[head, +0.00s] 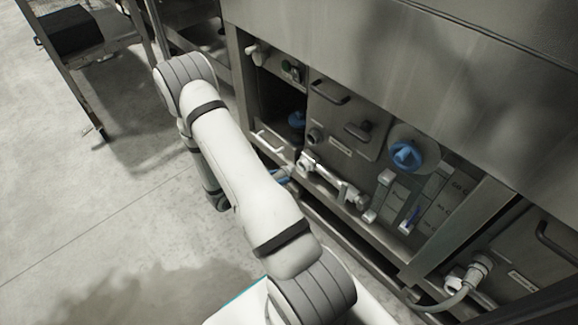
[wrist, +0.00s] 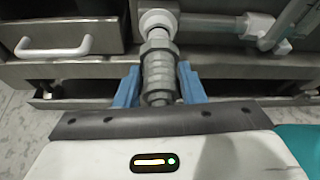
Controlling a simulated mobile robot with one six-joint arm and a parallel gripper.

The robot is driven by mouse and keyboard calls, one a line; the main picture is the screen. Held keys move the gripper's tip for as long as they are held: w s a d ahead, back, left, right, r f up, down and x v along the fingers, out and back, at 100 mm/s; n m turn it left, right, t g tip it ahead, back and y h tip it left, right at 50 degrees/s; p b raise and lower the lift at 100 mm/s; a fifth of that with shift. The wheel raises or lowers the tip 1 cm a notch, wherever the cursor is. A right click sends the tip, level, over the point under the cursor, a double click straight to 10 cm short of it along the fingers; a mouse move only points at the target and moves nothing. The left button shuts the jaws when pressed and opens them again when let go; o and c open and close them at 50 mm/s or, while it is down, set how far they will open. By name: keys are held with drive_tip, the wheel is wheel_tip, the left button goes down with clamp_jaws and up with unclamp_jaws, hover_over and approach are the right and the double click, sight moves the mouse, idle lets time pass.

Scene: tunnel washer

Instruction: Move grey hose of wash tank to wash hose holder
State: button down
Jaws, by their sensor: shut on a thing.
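In the wrist view, the blue fingers of my gripper (wrist: 159,86) stand on both sides of a grey ribbed hose end (wrist: 158,67) and are shut on it. The hose end points away from me and meets a round white pipe fitting (wrist: 158,20). I cannot tell whether the two are still joined. In the head view, my gripper (head: 284,173) is mostly hidden by my arm, low at the washer's front, and the held hose end is not clear. I cannot make out which part is the wash hose holder.
White piping (head: 330,182) runs along the lower front of the washer. A blue valve knob (head: 405,154) and several handles stick out from the panels. Another grey hose (head: 458,300) sits on a fitting at the lower right.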

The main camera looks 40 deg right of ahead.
wheel_tip(320, 180, up, 8)
drive_tip(key=a, duration=0.2)
drive_tip(key=shift+w+d, duration=0.1)
drive_tip(key=shift+d, duration=4.3)
drive_tip(key=shift+d, duration=0.9)
drive_tip(key=shift+w+d, duration=0.1)
drive_tip(key=shift+d, duration=0.25)
drive_tip(key=c, duration=0.9)
unclamp_jaws()
drive_tip(key=shift+o, duration=0.2)
